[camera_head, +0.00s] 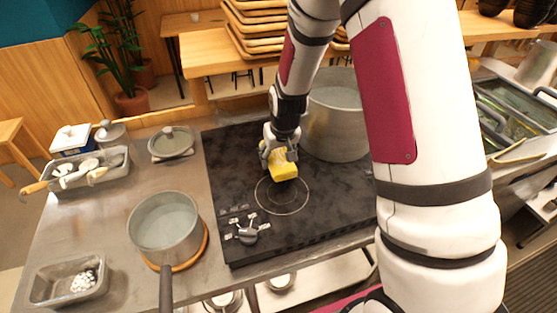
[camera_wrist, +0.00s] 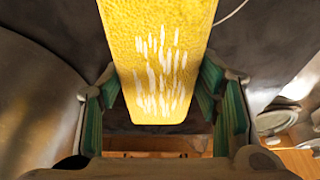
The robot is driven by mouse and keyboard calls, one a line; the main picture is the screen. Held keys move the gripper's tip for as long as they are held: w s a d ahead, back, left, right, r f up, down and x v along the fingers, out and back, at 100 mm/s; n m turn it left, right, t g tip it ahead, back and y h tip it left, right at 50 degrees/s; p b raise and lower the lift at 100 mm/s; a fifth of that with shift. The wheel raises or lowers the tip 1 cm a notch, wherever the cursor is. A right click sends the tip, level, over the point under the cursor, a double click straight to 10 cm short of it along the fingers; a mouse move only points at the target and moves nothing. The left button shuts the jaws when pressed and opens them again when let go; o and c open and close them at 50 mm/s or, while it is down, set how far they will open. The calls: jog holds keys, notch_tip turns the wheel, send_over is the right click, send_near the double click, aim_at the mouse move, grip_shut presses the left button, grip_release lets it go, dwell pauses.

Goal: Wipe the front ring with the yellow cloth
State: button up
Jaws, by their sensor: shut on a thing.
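The yellow cloth (camera_head: 284,167) is a thick, block-like pad. My gripper (camera_head: 279,157) is shut on it and holds it over the back part of the front ring (camera_head: 281,201), a thin pale circle on the black hob. In the wrist view the cloth (camera_wrist: 158,70), with pale streaks on its face, sits between the green finger pads. A thin pale curved line shows beside it. Whether the cloth touches the hob is hard to tell.
A large grey pot (camera_head: 335,120) stands on the hob just behind and right of my gripper. A saucepan (camera_head: 166,226) stands left of the hob.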

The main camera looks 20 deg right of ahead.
jog(key=shift+r+p, duration=0.85)
jog(key=shift+r, duration=1.75)
